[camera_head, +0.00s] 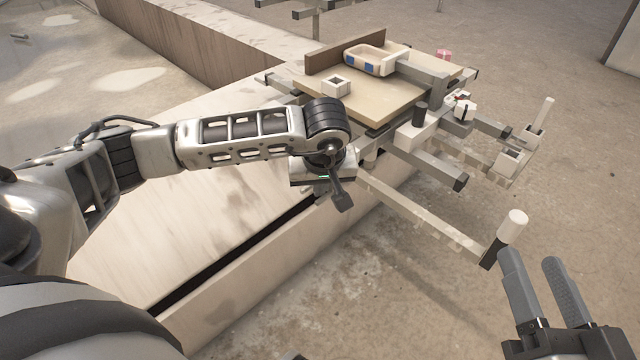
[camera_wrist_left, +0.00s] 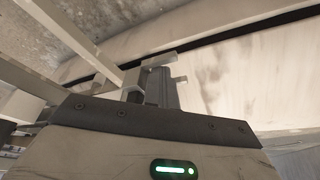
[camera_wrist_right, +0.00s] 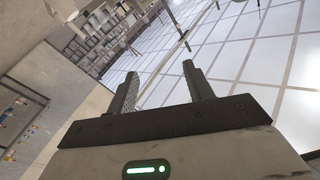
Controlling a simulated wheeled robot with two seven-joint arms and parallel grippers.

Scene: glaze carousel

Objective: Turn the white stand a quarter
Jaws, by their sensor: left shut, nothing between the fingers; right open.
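The stand is a cluster of pale and grey beams around a flat beige board (camera_head: 385,103) at the upper right in the head view. One long pale beam (camera_head: 425,215) runs toward the lower right and ends in a white upright peg (camera_head: 513,226). My left gripper (camera_head: 342,198) is shut and empty, pointing down beside the near end of that beam. Pale beams also show by its fingers in the left wrist view (camera_wrist_left: 150,92); I cannot tell whether they touch. My right gripper (camera_head: 530,262) is open and empty, near the peg, at the lower right.
A tray with blue patches (camera_head: 372,62) and a small white square block (camera_head: 336,86) are on the board. Another beam carries a thin white peg (camera_head: 544,112). A long pale ledge (camera_head: 270,285) with a dark slot runs below my left arm. Bare floor (camera_head: 400,300) lies in front.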

